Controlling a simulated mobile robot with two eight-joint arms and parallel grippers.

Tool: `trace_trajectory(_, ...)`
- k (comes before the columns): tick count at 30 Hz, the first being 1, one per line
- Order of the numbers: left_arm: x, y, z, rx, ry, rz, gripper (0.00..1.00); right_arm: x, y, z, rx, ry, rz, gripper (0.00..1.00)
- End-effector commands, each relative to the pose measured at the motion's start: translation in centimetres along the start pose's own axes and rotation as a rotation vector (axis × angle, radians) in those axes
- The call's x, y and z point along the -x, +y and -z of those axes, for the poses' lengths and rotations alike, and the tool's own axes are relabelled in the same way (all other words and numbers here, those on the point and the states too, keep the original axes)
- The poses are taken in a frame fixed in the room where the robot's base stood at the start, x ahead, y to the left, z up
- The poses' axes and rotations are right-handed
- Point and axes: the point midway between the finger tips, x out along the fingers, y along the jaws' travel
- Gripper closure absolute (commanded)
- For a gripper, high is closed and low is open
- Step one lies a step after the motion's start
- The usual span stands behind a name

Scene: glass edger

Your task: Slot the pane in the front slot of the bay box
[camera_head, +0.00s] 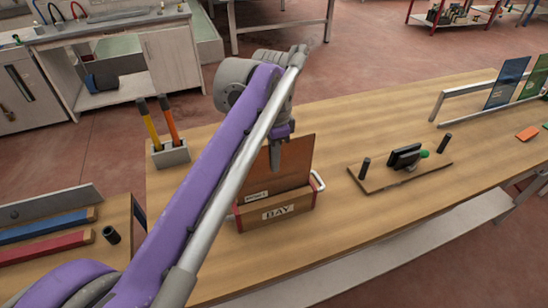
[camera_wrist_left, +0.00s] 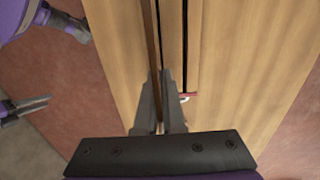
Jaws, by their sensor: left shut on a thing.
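The brown pane (camera_head: 296,158) stands upright at the bay box (camera_head: 304,203), a red-brown box with a "BAY" label and a white handle on its right end. My left gripper (camera_head: 281,151) is shut on the pane near its upper edge. In the left wrist view the left gripper (camera_wrist_left: 160,128) has the thin pane (camera_wrist_left: 150,35) between its fingers, beside the long dark slots of the box (camera_wrist_left: 187,96). The pane's lower edge is hidden, so I cannot tell whether it is in a slot. A grey gripper (camera_wrist_left: 27,110), apparently my right, shows at the left edge.
A holder (camera_head: 171,154) with two upright tools stands behind and left of the box. A wooden board (camera_head: 375,181) with black posts lies to the right. A rack (camera_head: 470,112) with coloured panes stands at the far right. The bench between them is clear.

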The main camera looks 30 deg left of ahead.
Motion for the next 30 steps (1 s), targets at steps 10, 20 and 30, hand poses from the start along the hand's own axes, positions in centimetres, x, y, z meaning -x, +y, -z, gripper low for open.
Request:
trace_trajectory(10,-0.8,0.0,0.0,0.000,0.000,0.000,1.00,-0.4,0.0,-0.3,0.000,-0.002,0.000,0.50)
trace_trajectory(20,-1.5,0.0,0.0,0.000,0.000,0.000,0.90,-0.7,0.0,-0.5,0.000,-0.003,0.000,0.50)
trace_trajectory(30,-1.4,0.0,0.0,0.000,0.000,0.000,0.59,-0.7,0.0,-0.5,0.000,-0.003,0.000,0.50)
